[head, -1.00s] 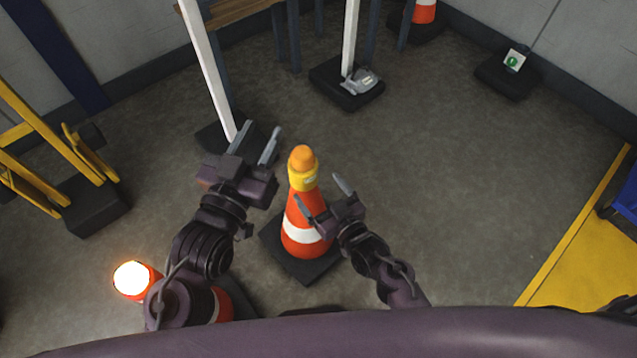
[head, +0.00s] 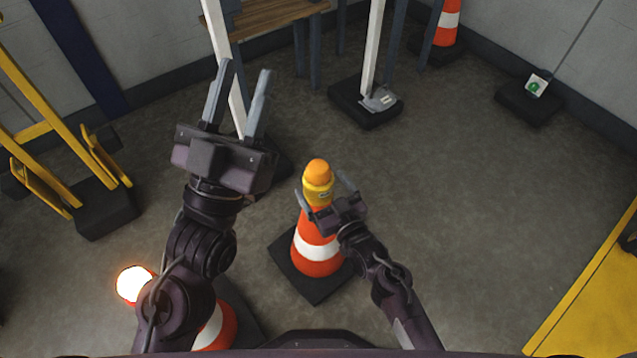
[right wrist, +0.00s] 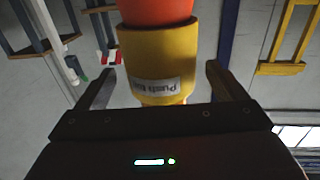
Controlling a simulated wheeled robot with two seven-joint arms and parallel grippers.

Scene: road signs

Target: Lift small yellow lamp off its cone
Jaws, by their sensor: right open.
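The small yellow lamp (head: 318,180), with an orange dome, sits on top of an orange and white cone (head: 316,248) in the middle of the head view. The lamp's yellow body (right wrist: 158,60), with a white label, also shows in the right wrist view, between the fingers. My right gripper (head: 325,187) is open around the lamp, one finger on each side; in the wrist view, gaps show between the fingers and the lamp. My left gripper (head: 240,95) is open and empty, up and to the left of the lamp, closer to the camera.
A glowing lamp (head: 134,284) tops another cone (head: 214,328) at lower left, partly behind my left arm. A yellow barrier (head: 60,150) stands at left. White posts on black bases (head: 366,104) stand behind. The floor to the right is mostly clear.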

